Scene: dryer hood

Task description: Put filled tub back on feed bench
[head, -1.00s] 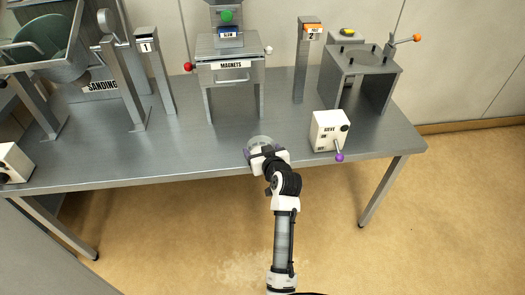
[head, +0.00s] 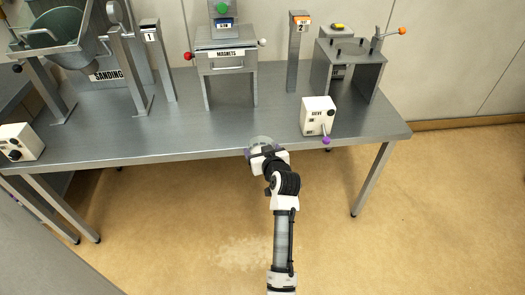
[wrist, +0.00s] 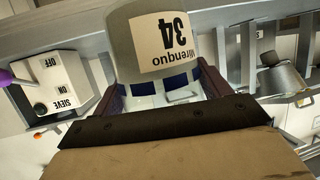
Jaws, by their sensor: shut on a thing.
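In the wrist view the tub (wrist: 150,28) is between the two fingers of my gripper (wrist: 165,90). It carries a white label with "34", upside down in this view. The tub's contents are hidden, and I cannot tell how high it is above the floor. No sign names a feed bench in these views.
On the bench are the SIEVE switch box (head: 318,116) with a purple-tipped lever, the MAGNETS unit (head: 228,70), post 1 (head: 158,60), post 2 (head: 298,50) and the SANDING drum (head: 62,35). Another switch box (head: 20,143) sits at left. The floor before the bench is clear.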

